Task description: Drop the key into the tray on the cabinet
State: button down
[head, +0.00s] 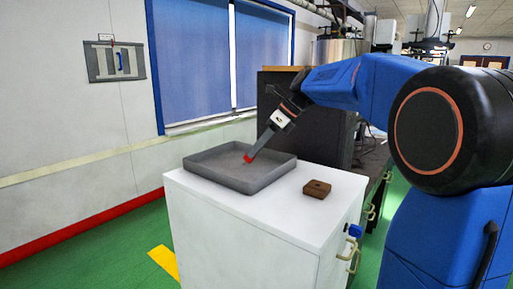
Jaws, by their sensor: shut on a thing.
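The grey tray (215,172) lies on the left part of the white cabinet's top (290,215). My gripper (251,154) reaches down from the upper right, with its tips over the inside of the tray. It is shut on a small red piece (248,158), which I take to be the key. The piece is too small to make out its shape. I cannot tell whether it touches the tray floor. Nothing else shows in the tray.
A brown block (317,189) with a dark hole sits on the cabinet top, right of the tray. Handles (347,255) and a small blue part (354,231) stick out from the cabinet's right side. A dark panel (300,120) stands behind.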

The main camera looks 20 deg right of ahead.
jog(key=shift+f, duration=0.1)
jog(key=c, duration=1.7)
grip_release()
jog(key=v, duration=1.7)
jog(key=shift+d, duration=0.1)
